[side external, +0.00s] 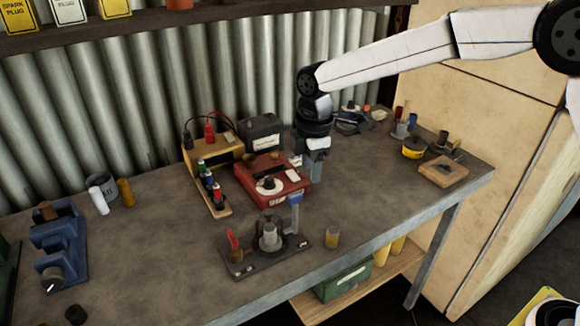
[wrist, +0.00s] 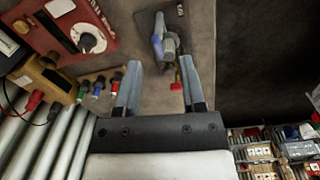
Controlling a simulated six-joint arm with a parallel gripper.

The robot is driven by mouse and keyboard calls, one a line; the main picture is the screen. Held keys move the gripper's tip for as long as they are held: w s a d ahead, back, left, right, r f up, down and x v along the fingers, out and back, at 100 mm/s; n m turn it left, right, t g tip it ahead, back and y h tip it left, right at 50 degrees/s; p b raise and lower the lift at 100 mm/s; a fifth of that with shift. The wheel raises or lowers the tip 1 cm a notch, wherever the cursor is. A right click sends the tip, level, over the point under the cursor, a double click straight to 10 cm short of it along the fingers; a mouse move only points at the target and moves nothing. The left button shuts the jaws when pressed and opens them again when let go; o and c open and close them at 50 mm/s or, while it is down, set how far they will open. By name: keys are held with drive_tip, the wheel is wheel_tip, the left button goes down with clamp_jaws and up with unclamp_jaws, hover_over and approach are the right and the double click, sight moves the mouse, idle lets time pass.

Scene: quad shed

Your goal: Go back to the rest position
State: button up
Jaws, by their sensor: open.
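My gripper (side external: 316,172) points down over the workbench (side external: 375,210), just right of the red box with a dial (side external: 285,193). In the wrist view my gripper (wrist: 160,62) shows two grey fingers spread apart with nothing between them. The dark base-plate fixture (side external: 240,268) stands in front of the red box, with a metal cylinder, a red-handled part and a blue-topped post. The fixture also shows beyond the fingertips in the wrist view (wrist: 146,22).
Several small coloured bottles stand in a wooden rack (side external: 222,209) beside a yellow box (side external: 205,155). A black battery-like box (side external: 261,134) is behind. A blue vise-like tool (side external: 60,240) is left. Bare bench lies left of centre.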

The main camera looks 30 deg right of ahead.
drive_tip(key=s+d+f+m+t, duration=0.1)
drive_tip(key=s+d+f+m, duration=0.2)
drive_tip(key=s+d+m, duration=0.4)
drive_tip(key=s+d+f+m+t, duration=0.1)
drive_tip(key=s+d+f+m, duration=0.3)
drive_tip(key=s+d+m, duration=0.4)
drive_tip(key=s+m, duration=0.1)
drive_tip(key=s, duration=0.4)
idle(0.3)
